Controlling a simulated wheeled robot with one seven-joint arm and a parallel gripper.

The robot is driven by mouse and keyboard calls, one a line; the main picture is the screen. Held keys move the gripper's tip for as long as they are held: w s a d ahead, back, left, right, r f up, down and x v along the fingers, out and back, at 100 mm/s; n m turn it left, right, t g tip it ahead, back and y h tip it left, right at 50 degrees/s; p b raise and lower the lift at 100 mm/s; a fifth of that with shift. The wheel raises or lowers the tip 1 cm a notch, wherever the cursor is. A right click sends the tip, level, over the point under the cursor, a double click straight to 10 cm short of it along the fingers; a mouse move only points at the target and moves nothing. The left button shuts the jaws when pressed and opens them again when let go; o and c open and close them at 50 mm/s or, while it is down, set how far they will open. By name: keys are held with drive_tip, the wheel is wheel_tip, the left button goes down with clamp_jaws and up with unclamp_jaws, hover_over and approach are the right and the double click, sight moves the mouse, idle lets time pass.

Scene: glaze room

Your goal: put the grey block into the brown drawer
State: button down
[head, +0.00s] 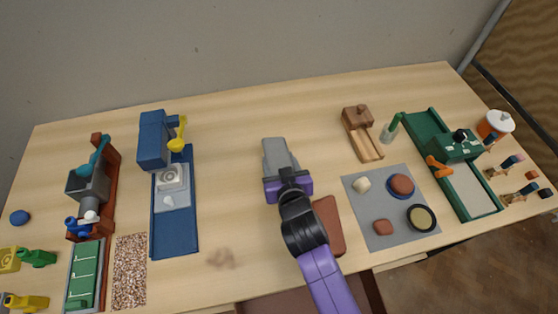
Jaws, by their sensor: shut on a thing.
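The grey block (279,152) is in the middle of the table, at the far end of my gripper (285,178). My purple gripper reaches in from the front and is shut on the block, covering its near end. I cannot tell whether the block touches the table. A dark reddish-brown surface (278,302) shows below the table's front edge, partly behind my arm. It may be the brown drawer, pulled out, but the picture cuts it off and I cannot see inside.
A reddish-brown slab (330,226) lies right of my arm. A blue machine (174,226) stands to the left, a grey mat (362,214) with small items to the right. Clear table lies left of my gripper.

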idle(0.3)
drive_tip(key=c, duration=1)
unclamp_jaws()
drive_tip(key=shift+f, duration=0.2)
drive_tip(key=o, duration=0.4)
drive_tip(key=shift+r, duration=0.1)
